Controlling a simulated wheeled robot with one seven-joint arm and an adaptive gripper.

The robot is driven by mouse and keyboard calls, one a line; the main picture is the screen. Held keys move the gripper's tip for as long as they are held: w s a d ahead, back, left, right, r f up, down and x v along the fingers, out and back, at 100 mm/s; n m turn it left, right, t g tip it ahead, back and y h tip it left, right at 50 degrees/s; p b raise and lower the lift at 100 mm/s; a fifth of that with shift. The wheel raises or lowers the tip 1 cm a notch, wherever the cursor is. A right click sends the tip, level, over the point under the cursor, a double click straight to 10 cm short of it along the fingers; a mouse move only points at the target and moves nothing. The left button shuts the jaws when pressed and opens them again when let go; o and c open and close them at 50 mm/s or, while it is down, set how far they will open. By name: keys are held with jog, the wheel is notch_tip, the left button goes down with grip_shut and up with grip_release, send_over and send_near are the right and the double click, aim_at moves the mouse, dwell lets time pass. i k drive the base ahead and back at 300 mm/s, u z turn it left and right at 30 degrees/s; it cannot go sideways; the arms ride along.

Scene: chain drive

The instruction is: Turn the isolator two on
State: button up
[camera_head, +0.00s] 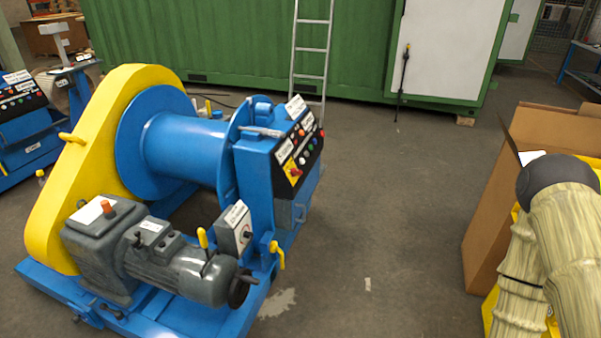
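The chain drive machine has a blue drum (180,148) and a yellow chain guard (95,150). A small grey box (228,240) with a dark knob and a white label is mounted at its front right. A black control panel (308,148) with coloured buttons and white labels sits on top of the blue housing. A red and yellow switch (294,170) is at the panel's lower left. The labels are too small to read, so I cannot tell which switch is isolator two, nor its position. My gripper is not in view.
A grey motor (170,262) with yellow levers stands in front of the drum. A brown cardboard box (510,190) stands at the right. A ladder (310,60) leans at the green container (210,45). Another control panel (20,90) is far left. The floor (400,210) between machine and box is clear.

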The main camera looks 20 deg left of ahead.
aim_at(294, 172)
jog(key=u, duration=0.7)
jog(key=i, duration=0.85)
jog(key=u, duration=0.45)
